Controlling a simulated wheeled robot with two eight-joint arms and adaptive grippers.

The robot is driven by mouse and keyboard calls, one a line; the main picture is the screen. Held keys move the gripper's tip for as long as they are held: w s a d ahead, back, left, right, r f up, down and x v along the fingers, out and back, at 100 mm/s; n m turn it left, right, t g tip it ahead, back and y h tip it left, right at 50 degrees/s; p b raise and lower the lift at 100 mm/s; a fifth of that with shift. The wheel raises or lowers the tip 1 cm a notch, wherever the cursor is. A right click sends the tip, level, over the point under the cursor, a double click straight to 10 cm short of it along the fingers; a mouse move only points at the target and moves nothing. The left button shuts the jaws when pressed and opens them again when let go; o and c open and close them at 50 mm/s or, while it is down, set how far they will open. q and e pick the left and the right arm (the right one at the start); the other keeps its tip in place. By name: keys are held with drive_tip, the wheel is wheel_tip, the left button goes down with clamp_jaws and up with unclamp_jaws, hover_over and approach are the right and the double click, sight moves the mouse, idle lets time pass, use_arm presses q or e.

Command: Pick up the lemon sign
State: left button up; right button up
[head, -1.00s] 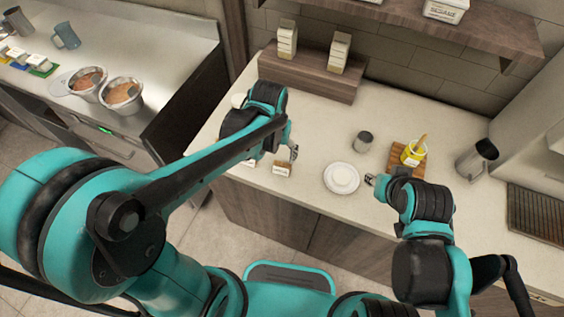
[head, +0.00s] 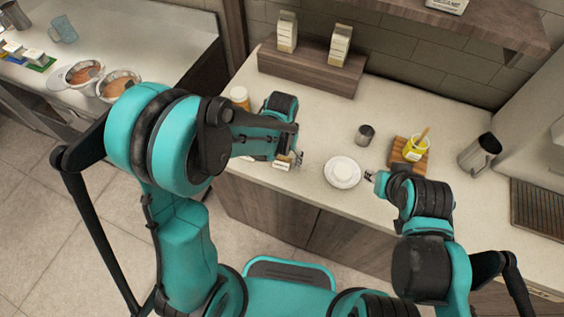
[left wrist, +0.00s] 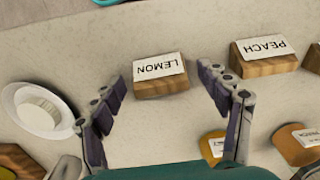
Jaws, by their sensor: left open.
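The lemon sign (left wrist: 158,88) is a small wooden block with a white card reading LEMON, upside down in the left wrist view. It stands on the pale counter and shows partly below my left gripper in the head view (head: 282,166). My left gripper (left wrist: 160,82) is open, with one finger on each side of the sign. The sign appears between and slightly beyond the fingers; contact is not visible. My right gripper (head: 370,176) is by the right edge of the white plate, too small to read its jaws.
A peach sign (left wrist: 262,66) stands right of the lemon sign in the left wrist view. A white plate (head: 342,183) with a small white dish lies nearby, also in the left wrist view (left wrist: 17,103). Two loose labelled items (left wrist: 297,150) lie close to the right finger.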

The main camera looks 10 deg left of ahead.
use_arm(q)
drive_tip(key=c, duration=1)
drive_tip(key=shift+r, duration=0.1)
drive_tip(key=shift+c, duration=0.2)
